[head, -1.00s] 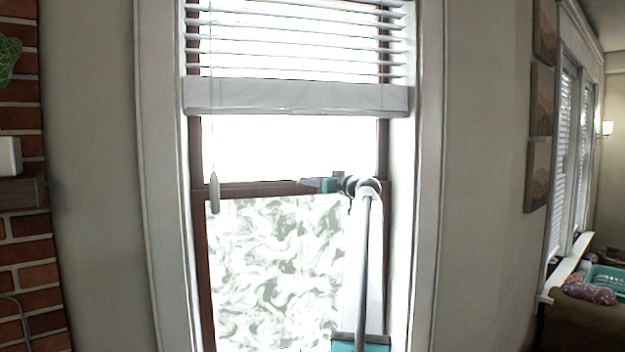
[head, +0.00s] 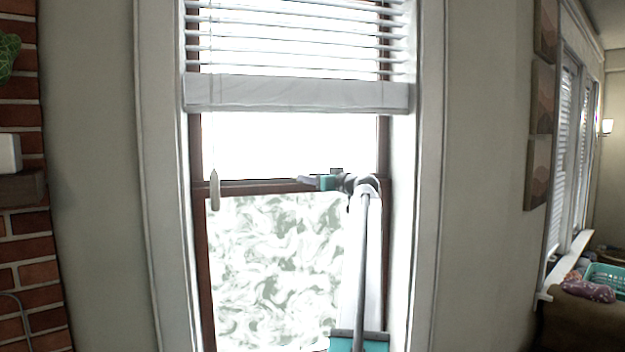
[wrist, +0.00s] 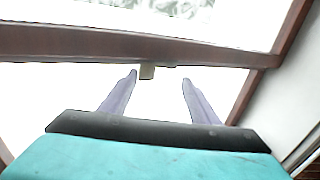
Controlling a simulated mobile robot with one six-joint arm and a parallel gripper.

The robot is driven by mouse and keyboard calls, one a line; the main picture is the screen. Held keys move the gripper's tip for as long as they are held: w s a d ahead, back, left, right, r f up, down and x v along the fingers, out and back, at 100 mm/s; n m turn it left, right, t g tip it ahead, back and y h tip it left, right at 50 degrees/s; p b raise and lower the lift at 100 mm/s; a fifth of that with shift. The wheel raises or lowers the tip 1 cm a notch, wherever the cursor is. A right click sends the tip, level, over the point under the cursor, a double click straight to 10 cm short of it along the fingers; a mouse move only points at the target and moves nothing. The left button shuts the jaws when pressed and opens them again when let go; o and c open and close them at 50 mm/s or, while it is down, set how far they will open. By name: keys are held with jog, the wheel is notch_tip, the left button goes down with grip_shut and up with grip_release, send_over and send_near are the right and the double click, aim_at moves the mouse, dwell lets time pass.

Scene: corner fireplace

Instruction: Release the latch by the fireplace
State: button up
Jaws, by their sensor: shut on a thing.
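The latch is a small beige tab (wrist: 147,71) on the dark brown middle rail of the window (wrist: 60,42). The rail also shows in the head view (head: 240,187). In the wrist view my gripper's two grey fingers (wrist: 160,77) point at the rail. The tab lies between their tips, close against the left finger, with a visible gap to the right finger. My gripper is shut on the latch, though the exact contact is hard to see.
White blinds (head: 300,95) hang over the upper pane. A pull cord with a pale tassel (head: 214,190) hangs left of my gripper. White window trim (head: 428,200) stands at the right. A brick wall (head: 25,240) is at the far left.

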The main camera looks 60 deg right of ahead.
jog(key=shift+w+a+y, duration=0.3)
jog(key=shift+w+a, duration=0.3)
jog(key=shift+a, duration=0.05)
jog(key=shift+s, duration=0.25)
jog(key=shift+c, duration=0.7)
jog(key=shift+s+d+r, duration=0.1)
jog(key=shift+d, duration=0.1)
jog(key=shift+c, duration=0.7)
jog(key=s+d+p, duration=0.6)
jog(key=s+d, duration=0.5)
jog(key=shift+s, duration=0.4)
jog(key=shift+s+a, duration=0.1)
dwell(0.6)
